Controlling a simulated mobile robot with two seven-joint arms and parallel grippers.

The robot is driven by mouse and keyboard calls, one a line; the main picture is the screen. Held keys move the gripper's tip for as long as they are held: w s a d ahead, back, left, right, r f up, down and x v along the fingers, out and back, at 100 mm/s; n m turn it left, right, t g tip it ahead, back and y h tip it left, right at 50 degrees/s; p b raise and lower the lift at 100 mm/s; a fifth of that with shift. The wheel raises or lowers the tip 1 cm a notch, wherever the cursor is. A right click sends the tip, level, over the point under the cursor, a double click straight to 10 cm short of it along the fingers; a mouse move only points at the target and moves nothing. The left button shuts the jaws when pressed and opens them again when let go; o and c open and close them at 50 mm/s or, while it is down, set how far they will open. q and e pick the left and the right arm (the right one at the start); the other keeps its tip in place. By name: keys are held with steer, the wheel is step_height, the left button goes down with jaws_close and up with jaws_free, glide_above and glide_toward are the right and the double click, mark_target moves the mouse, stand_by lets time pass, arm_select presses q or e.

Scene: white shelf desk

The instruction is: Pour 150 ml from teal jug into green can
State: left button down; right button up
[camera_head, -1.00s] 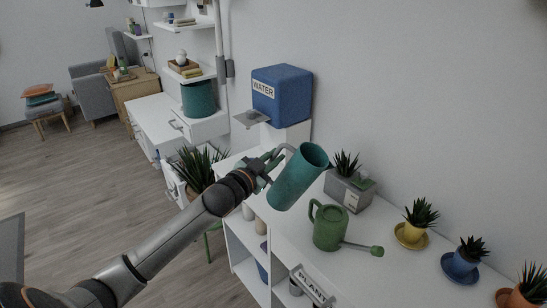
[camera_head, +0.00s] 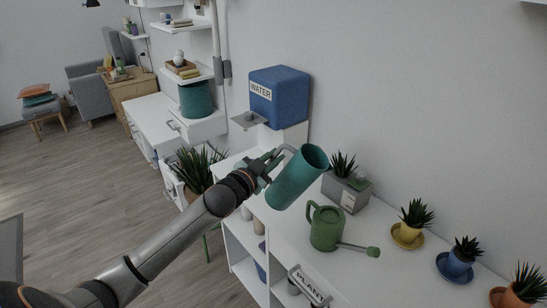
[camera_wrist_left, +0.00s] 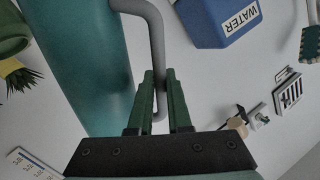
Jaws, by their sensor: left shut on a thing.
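The teal jug (camera_head: 294,180) is a tall cylinder with an open top, held tilted to the right above the white shelf desk. My left gripper (camera_head: 268,167) is shut on its grey handle. In the left wrist view the fingers (camera_wrist_left: 161,98) close around the handle, with the jug (camera_wrist_left: 85,65) on the left. The green can (camera_head: 326,229), a watering can with a handle and a long spout pointing right, stands on the desk to the right of and below the jug. The contents of both are not visible. My right gripper is not in view.
A grey planter (camera_head: 347,191) is behind the can. Yellow (camera_head: 408,233) and blue (camera_head: 455,264) plant pots stand to the right.

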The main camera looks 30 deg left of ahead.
arm_select(q)
steer(key=shift+w+d+r+p, duration=0.1)
steer(key=shift+d+r+p, duration=0.2)
steer(key=shift+r+p, duration=0.25)
steer(key=shift+d+f+m+p, duration=0.1)
steer(key=shift+f+m+p, duration=0.45)
steer(key=shift+m, duration=0.25)
stand_by(1.0)
steer(key=shift+d+f+m+y+p, duration=0.15)
steer(key=shift+f+m+y+p, duration=0.15)
steer(key=shift+m+p, duration=0.35)
stand_by(1.0)
steer(key=shift+d+r+m+g, duration=0.1)
steer(key=shift+d+m+g, duration=0.05)
steer(key=shift+m+g, duration=0.15)
steer(key=shift+w+d+r+m+y, duration=0.2)
steer(key=shift+d+r+m+y, duration=0.1)
steer(key=shift+d+r+m, duration=0.7)
stand_by(2.7)
